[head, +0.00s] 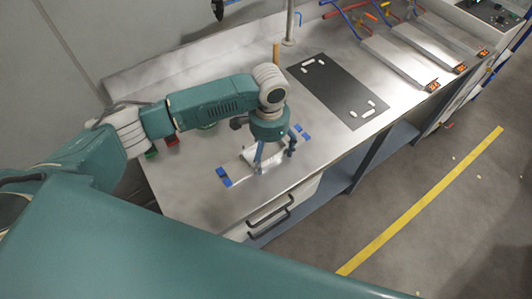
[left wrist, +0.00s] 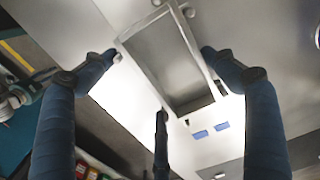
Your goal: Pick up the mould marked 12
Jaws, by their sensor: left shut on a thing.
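The mould (left wrist: 172,58) is a grey metal rectangular box with an open, empty hollow in the left wrist view. In the head view, it shows as a pale block (head: 248,155) partly hidden by the fingers. No number is readable on it. My left gripper (head: 274,160) points down over the bench and is shut on the mould. In the left wrist view, my left gripper's (left wrist: 161,56) blue fingers lie on both sides of the mould, with a third finger below. I cannot tell whether the mould touches the bench. My right gripper is out of view.
Blue marks (head: 223,176) lie on the metal bench (head: 190,197) around the mould. A black mat (head: 335,95) with white pieces lies to the right. Flat metal plates with orange displays (head: 432,86) stand beyond. A post (head: 290,28) rises behind. Drawer handles (head: 268,213) jut from the front.

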